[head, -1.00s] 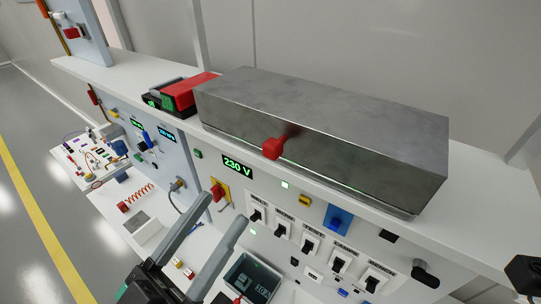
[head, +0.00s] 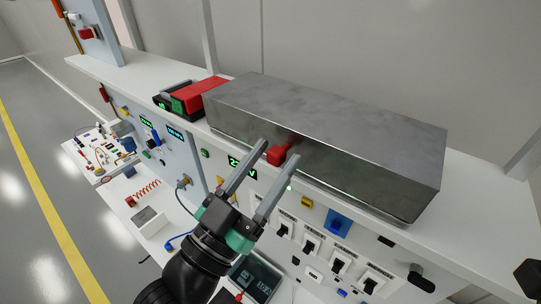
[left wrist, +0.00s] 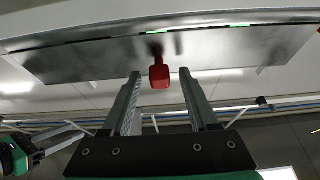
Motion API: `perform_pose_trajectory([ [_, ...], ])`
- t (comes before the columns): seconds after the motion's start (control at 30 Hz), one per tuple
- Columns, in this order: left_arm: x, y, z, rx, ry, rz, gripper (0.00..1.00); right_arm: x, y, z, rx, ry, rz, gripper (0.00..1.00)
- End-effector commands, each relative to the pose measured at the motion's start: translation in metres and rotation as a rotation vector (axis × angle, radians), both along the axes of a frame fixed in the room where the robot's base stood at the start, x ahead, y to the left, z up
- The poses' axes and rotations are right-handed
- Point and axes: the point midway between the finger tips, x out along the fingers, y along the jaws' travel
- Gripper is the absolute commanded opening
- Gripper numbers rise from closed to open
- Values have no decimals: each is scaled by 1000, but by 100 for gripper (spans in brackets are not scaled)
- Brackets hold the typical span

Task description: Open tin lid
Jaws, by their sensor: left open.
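The tin (head: 340,135) is a long grey metal box on the white shelf, and its lid looks closed. A red knob (head: 277,154) sticks out from its front face; it also shows in the left wrist view (left wrist: 159,77). My left gripper (head: 281,149) is open in front of the tin, its two fingers pointing at the knob. In the left wrist view the knob appears between the fingertips (left wrist: 160,73), with space on both sides. I cannot tell how deep it lies between them.
The white shelf (head: 470,195) runs under the tin. A red and black device (head: 190,96) stands left of the tin. Below the shelf is a panel with several switches (head: 310,245) and a blue button (head: 337,222). A dark screen tray (head: 255,277) lies lower down.

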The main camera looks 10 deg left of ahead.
Motion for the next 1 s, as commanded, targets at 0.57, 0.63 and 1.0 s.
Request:
perform_pose_trajectory([
  [0.57, 0, 0, 0, 0, 0, 0, 0, 0, 0, 0, 0, 0, 0, 50],
  [0.63, 0, 0, 0, 0, 0, 1, 0, 0, 0, 0, 0, 0, 0, 50],
  [1.0, 0, 0, 0, 0, 0, 1, 0, 0, 0, 0, 0, 0, 0, 50],
])
